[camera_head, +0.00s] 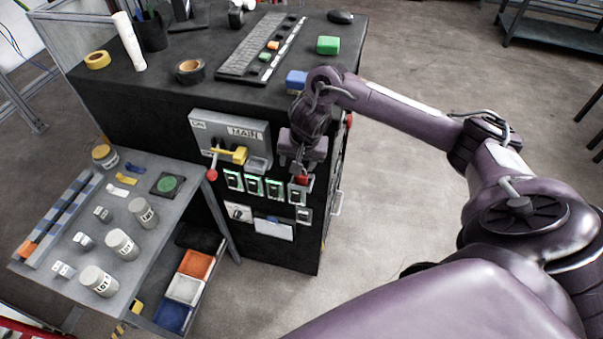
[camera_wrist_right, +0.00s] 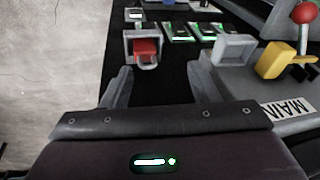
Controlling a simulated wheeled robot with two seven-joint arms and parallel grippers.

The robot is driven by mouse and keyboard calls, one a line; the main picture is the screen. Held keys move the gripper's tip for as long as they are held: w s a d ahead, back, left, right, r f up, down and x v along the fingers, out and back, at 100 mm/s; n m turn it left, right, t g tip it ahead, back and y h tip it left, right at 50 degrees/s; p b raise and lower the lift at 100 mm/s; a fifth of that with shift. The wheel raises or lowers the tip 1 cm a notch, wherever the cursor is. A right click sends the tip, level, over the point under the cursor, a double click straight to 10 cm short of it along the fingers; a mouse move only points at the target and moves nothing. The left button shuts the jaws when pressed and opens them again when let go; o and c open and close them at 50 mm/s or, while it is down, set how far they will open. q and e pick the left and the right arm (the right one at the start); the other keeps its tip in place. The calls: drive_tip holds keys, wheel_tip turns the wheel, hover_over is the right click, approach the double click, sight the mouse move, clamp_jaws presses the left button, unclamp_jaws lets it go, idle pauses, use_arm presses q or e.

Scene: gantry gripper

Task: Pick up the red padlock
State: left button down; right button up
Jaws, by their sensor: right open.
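The red padlock (camera_head: 301,180) is at the right end of the row of green-lit switches on the front of the black cabinet. In the right wrist view the padlock (camera_wrist_right: 146,48) sits in a grey bracket (camera_wrist_right: 129,40), with its pale shackle toward my gripper. My right gripper (camera_head: 299,168) is close to the padlock in the head view and partly covers it. In the wrist view the right gripper (camera_wrist_right: 160,80) is open and empty, its fingers short of the padlock. My left gripper is not in view.
The MAIN box (camera_head: 228,125) with a yellow handle (camera_head: 232,155) and a red knob (camera_head: 212,175) stands out left of the gripper. Green-lit switches (camera_head: 253,185) line the panel. A blue block (camera_head: 296,80) is on the cabinet top beside my arm.

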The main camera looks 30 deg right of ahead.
wheel_tip(320, 180, up, 2)
drive_tip(key=d, duration=0.1)
drive_tip(key=m+b, duration=0.1)
drive_tip(key=b, duration=0.2)
hover_over(302, 176)
wheel_tip(302, 176, down, 5)
drive_tip(key=shift+s+f+h, duration=0.1)
drive_tip(key=shift+f+h, duration=0.4)
drive_tip(key=shift+f, duration=0.45)
drive_tip(key=shift+c, duration=0.4)
clamp_jaws()
